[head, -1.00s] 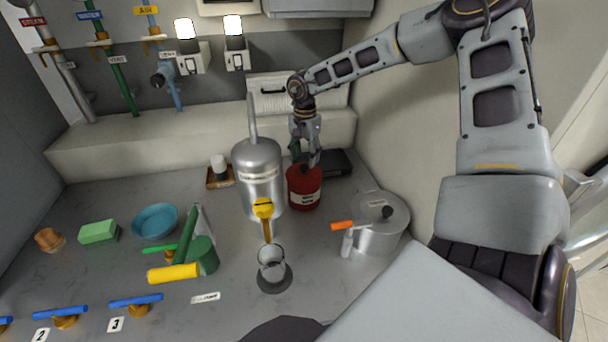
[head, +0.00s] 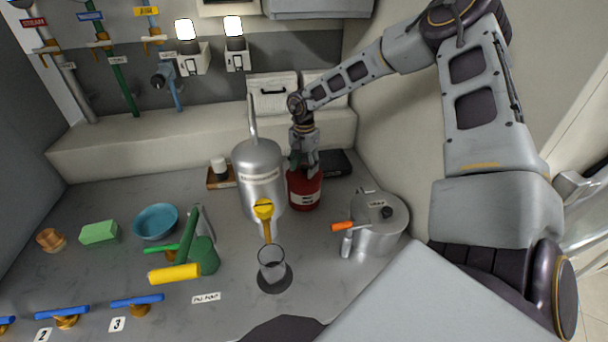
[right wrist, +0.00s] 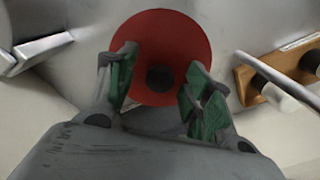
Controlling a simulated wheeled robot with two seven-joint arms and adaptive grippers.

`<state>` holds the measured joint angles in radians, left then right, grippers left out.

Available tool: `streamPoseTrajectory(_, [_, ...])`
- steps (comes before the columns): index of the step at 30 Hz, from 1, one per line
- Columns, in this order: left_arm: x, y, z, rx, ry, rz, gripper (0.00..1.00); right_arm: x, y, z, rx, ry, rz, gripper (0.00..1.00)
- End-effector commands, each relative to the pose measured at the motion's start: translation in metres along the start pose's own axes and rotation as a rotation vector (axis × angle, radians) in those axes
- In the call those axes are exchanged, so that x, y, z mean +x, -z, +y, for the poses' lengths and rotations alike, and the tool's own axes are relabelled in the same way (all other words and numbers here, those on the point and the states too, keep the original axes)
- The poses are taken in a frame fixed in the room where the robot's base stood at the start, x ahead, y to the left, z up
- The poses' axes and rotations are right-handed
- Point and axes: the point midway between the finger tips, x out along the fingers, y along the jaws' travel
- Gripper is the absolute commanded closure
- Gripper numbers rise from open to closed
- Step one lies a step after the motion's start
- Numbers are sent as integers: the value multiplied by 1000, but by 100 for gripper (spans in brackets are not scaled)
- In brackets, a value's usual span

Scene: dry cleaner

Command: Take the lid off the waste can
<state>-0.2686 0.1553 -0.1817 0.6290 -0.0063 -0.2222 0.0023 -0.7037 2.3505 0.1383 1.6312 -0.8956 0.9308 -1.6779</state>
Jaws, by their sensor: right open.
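The red waste can (head: 304,192) stands on the counter beside the tall metal tank, with a pale label on its front. Its round red lid (right wrist: 175,40) shows from above in the right wrist view, with a dark knob (right wrist: 160,78) at its middle. My right gripper (head: 305,168) points down at the top of the can. In the right wrist view its green-padded fingers (right wrist: 158,82) are spread, one on each side of the knob, with nothing held. Whether they touch the lid I cannot tell. My left gripper is out of view.
The metal tank (head: 258,180) stands close on the can's left. A dark flat box (head: 334,163) lies behind it on the right. A round metal pot (head: 382,232) is at front right. A glass (head: 271,262) stands in front. A small wooden stand (head: 220,180) is left of the tank.

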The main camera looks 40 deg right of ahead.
Motion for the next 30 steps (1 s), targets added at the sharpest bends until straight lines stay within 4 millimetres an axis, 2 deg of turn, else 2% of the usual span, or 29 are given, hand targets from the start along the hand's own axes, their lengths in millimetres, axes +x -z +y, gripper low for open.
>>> streamPoseTrajectory(6, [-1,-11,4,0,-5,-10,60,7,0,0,0,0,0,49])
streamPoseTrajectory(18, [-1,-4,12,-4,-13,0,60,7,0,0,0,0,0,49])
streamPoseTrajectory(30, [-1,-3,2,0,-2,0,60,7,0,0,0,0,0,99])
